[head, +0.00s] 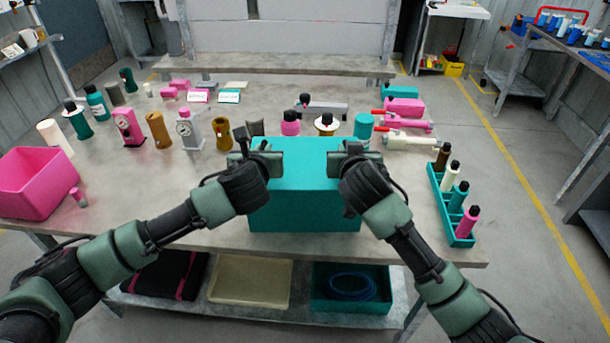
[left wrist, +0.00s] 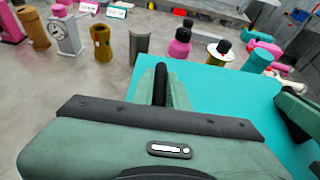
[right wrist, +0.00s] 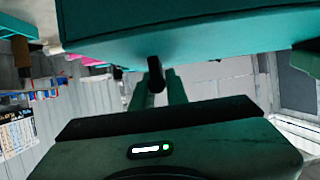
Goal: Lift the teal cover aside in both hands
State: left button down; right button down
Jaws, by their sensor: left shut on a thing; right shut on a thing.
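The teal cover (head: 305,205) is a box shape at the front middle of the table, with its flat top upright. My left gripper (head: 268,162) is shut on its left side near the top, and my right gripper (head: 343,160) is shut on its right side at about the same height. The left wrist view shows the cover's teal top (left wrist: 225,100) beyond the fingers. The right wrist view shows a teal face of the cover (right wrist: 190,35) close to the fingers. What lies under the cover is hidden, and I cannot tell if its lower edge touches the table.
A teal rack (head: 437,195) with several bottles stands at the right. A pink bin (head: 35,185) is at the left edge. Several pump parts, including a grey gauge unit (head: 188,130) and pink and cream pieces (head: 405,140), stand behind the cover. Bare tabletop (head: 150,200) lies left of it.

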pick_arm(q)
jog(key=shift+r, duration=0.2)
pick_arm(e)
jog(key=shift+r, duration=0.25)
